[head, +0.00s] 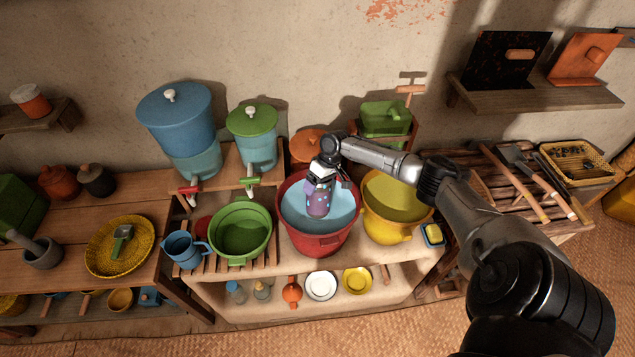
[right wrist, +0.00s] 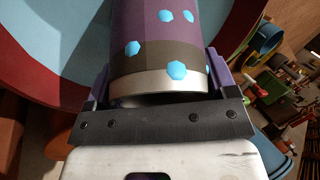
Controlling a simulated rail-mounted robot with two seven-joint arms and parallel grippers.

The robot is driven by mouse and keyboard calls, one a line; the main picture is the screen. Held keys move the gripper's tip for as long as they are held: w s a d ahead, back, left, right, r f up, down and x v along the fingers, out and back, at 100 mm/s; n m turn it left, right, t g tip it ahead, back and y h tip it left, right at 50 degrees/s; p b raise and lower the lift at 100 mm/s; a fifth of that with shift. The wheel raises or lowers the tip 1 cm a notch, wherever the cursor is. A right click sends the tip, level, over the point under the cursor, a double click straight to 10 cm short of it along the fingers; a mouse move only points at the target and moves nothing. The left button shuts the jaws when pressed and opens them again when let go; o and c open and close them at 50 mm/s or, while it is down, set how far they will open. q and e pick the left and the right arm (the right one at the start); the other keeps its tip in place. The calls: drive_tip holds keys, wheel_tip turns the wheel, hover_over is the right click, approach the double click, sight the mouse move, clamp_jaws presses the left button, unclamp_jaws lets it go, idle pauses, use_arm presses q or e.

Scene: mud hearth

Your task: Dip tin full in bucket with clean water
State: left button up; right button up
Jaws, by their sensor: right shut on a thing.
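The tin (head: 318,204) is purple with light blue dots and a grey band at one end. My right gripper (head: 325,180) is shut on it, with a finger on each side in the right wrist view (right wrist: 157,84). The tin is over the inside of the red bucket (head: 318,246), which holds clear pale-blue water (head: 345,212). I cannot tell whether its lower end touches the water. In the right wrist view the tin (right wrist: 165,40) hides part of the water (right wrist: 75,25) and the bucket's red rim (right wrist: 30,80). My left gripper is not in view.
A yellow bucket (head: 390,232) with yellowish contents stands close on the right. A green basin (head: 240,256) and a blue jug (head: 184,250) stand on the left. Two lidded dispensers, blue (head: 175,115) and green (head: 252,121), rise behind. Small dishes sit on the shelf below.

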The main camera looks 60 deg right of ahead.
wheel_tip(320, 180, down, 4)
drive_tip(key=b, duration=0.2)
drive_tip(key=shift+f+b, duration=0.2)
drive_tip(key=shift+b, duration=0.1)
wheel_tip(320, 180, down, 4)
drive_tip(key=b, duration=0.3)
drive_tip(key=shift+f, duration=0.15)
idle(1.0)
idle(0.7)
